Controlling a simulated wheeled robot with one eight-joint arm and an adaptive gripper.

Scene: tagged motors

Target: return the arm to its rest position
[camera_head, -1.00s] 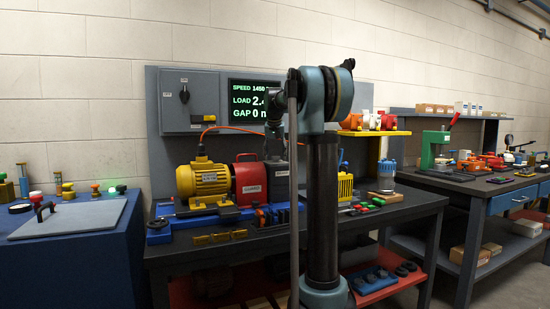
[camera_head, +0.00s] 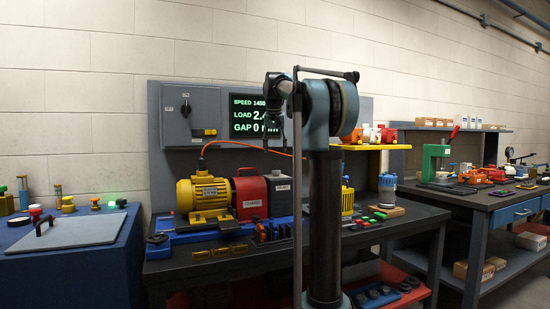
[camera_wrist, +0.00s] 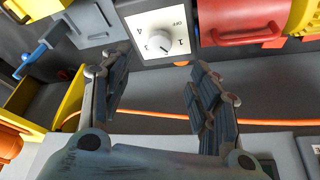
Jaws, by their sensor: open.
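My arm stands upright in the middle of the head view, with its upper joint in front of the display board. My gripper (camera_wrist: 158,62) shows in the wrist view with its two fingers apart and nothing between them. Beyond the fingers in the wrist view is a grey box with a white dial face (camera_wrist: 157,34), seen upside down. That grey box (camera_head: 279,187) stands beside the red motor cover (camera_head: 251,197) on the bench in the head view.
A yellow motor (camera_head: 203,193) sits on a blue base on the bench. An orange cable (camera_wrist: 160,115) crosses the wrist view below the dial. A display (camera_head: 254,116) and a control cabinet (camera_head: 189,115) are behind. A yellow shelf (camera_head: 372,147) is at the right.

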